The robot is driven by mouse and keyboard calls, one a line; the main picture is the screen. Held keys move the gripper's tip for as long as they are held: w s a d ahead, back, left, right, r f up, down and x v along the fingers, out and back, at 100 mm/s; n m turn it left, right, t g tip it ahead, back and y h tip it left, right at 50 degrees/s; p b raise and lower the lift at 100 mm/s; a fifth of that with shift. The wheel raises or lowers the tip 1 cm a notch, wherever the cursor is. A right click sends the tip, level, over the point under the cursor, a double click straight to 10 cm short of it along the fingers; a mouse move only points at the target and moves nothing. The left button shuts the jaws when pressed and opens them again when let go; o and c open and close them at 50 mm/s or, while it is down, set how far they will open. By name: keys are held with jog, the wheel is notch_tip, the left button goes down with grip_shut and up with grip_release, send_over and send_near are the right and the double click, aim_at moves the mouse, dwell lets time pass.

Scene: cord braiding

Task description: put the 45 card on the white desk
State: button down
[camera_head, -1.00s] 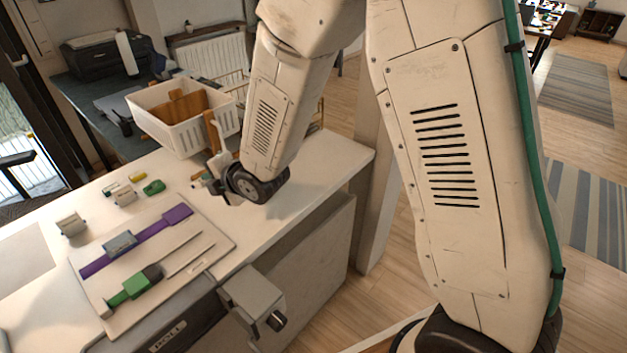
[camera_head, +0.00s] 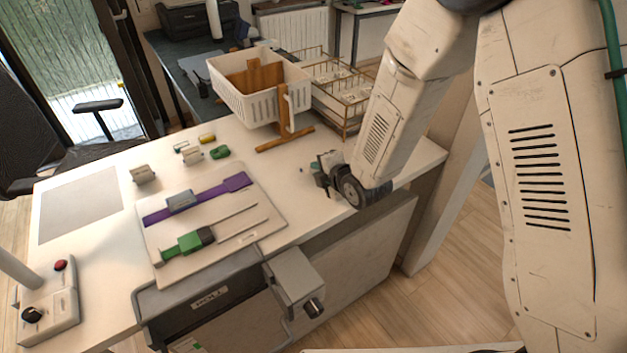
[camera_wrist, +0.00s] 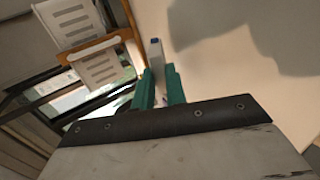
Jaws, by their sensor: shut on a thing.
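The white desk (camera_head: 105,262) fills the left and middle of the head view. My gripper (camera_head: 318,166) is low over its right part, to the right of the white board and in front of the basket. In the wrist view, the two teal fingers of my gripper (camera_wrist: 159,88) are closed on a thin whitish piece with a blue end (camera_wrist: 155,52), seen nearly edge-on. It looks like a card, but no number can be read on it. I cannot tell whether it touches the desk.
A white slotted basket (camera_head: 230,103), a wooden stand (camera_head: 285,140) and a wire rack with white cards (camera_head: 343,92) are behind my gripper. A white board (camera_head: 165,272) bears purple and green tools. A grey clamp (camera_head: 296,280) juts from the front edge. Bare desk surrounds my gripper.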

jog(key=shift+f, duration=1.05)
jog(key=c, duration=1.6)
grip_release()
jog(key=shift+v, duration=4.05)
